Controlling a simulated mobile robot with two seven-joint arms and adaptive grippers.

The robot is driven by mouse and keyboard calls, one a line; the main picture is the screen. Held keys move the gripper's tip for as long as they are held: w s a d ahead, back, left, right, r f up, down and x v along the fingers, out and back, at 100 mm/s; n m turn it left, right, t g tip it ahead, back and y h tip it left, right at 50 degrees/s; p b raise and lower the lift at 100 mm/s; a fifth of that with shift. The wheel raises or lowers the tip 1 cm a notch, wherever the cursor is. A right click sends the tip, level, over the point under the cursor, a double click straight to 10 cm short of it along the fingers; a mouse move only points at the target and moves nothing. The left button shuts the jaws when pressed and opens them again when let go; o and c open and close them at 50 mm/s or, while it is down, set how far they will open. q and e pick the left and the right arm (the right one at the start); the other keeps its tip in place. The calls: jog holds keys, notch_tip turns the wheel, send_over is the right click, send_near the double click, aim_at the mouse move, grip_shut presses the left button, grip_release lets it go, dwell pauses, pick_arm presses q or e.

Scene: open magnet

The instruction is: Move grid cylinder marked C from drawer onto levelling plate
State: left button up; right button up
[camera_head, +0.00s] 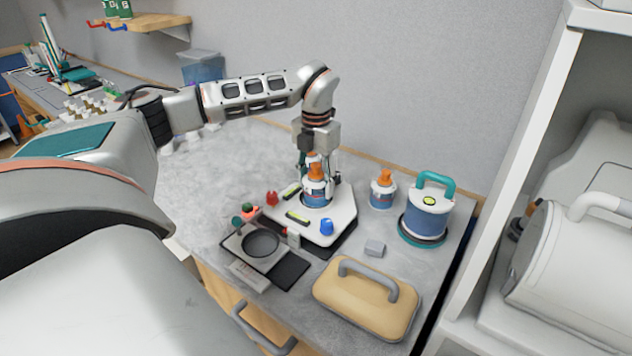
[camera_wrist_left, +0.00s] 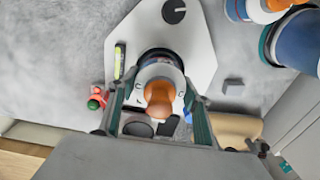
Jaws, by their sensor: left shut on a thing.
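The grid cylinder (camera_head: 316,195), blue and white with an orange knob (camera_head: 318,172), is upright over the middle of the white levelling plate (camera_head: 343,208). My left gripper (camera_head: 318,174) comes down from above and is shut on it. In the left wrist view, letters C show on the white top around the orange knob (camera_wrist_left: 160,98), between the two fingers of the left gripper (camera_wrist_left: 158,100). I cannot tell whether the cylinder's base touches the plate (camera_wrist_left: 195,55). My right gripper is in no view.
A second orange-knobbed cylinder (camera_head: 382,190) and a blue weight with teal handle (camera_head: 428,215) stand right of the plate. A small grey block (camera_head: 375,248), a tan handled case (camera_head: 365,300) and a dark-ringed device (camera_head: 262,243) lie nearer. A grey handle (camera_head: 262,332) shows below the counter edge.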

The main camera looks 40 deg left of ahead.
pick_arm(q)
jog(key=shift+f, duration=0.2)
jog(key=o, duration=1.4)
jog(key=shift+c, duration=0.2)
jog(key=shift+r, duration=0.1)
notch_tip(320, 180, up, 12)
jog(key=shift+r, duration=0.15)
